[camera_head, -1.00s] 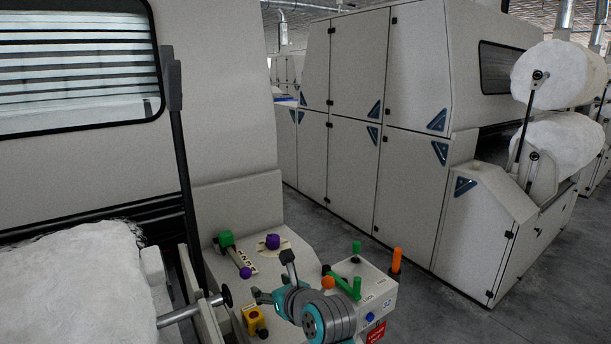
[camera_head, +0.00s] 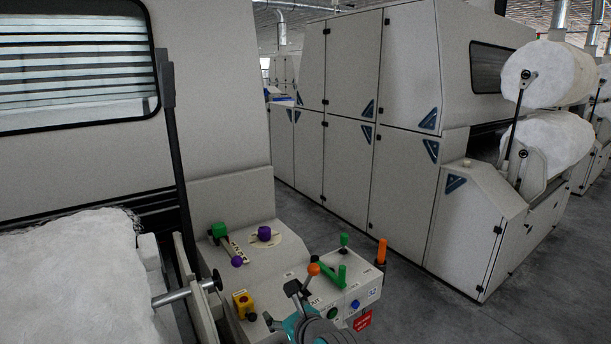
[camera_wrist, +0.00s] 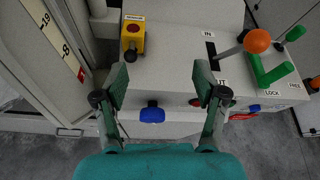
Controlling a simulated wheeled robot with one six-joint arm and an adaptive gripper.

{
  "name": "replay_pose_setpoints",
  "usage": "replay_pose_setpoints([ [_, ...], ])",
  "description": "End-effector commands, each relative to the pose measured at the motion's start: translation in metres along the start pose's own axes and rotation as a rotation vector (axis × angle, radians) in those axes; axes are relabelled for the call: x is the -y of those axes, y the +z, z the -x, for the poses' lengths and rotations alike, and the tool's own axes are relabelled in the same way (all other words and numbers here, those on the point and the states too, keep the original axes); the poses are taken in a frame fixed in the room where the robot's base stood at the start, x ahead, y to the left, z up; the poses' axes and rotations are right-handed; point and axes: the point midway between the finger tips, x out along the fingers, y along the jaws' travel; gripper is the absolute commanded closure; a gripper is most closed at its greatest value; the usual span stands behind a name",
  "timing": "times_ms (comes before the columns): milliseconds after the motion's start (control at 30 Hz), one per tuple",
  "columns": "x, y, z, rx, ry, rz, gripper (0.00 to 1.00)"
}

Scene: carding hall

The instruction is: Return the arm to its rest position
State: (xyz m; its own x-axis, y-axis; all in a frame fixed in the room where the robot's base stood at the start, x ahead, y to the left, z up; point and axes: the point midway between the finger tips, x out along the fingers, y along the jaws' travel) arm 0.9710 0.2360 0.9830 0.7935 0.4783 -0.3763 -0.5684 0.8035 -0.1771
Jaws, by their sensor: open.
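My gripper (camera_wrist: 160,88) is open and empty in the wrist view, its two green fingers spread above the front of the control panel (camera_wrist: 165,60). In the head view my arm's end shows at the bottom edge, in front of the panel (camera_head: 270,280), and is partly cut off. Between the fingers in the wrist view is a blue knob (camera_wrist: 152,114). A yellow box with a dark button (camera_wrist: 133,38) lies beyond the left finger. An orange-ball lever (camera_wrist: 257,41) stands beyond the right finger, by the IN label.
A green handle (camera_wrist: 270,72) stands by the LOCK label. Green and purple knobs (camera_head: 264,234) sit at the panel's back. An orange handle (camera_head: 381,251) rises at its right. A white fibre roll (camera_head: 75,275) lies left. Grey floor aisle (camera_head: 420,300) is open at right.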

Motion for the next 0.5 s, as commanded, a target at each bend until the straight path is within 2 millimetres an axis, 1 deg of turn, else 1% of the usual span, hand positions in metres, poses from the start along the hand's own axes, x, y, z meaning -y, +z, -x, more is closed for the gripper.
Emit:
replay_pose_setpoints([
  [33, 0.000, -0.011, 0.003, -0.003, -0.008, 0.024, 0.29],
  [167, -0.001, -0.041, 0.011, -0.010, -0.033, 0.113, 0.29],
  [267, -0.003, -0.071, 0.022, -0.017, -0.057, 0.206, 0.29],
  [367, -0.006, -0.108, 0.039, -0.032, -0.088, 0.329, 0.29],
  [400, -0.007, -0.123, 0.047, -0.039, -0.101, 0.384, 0.29],
  [500, -0.012, -0.158, 0.068, -0.058, -0.132, 0.521, 0.29],
])
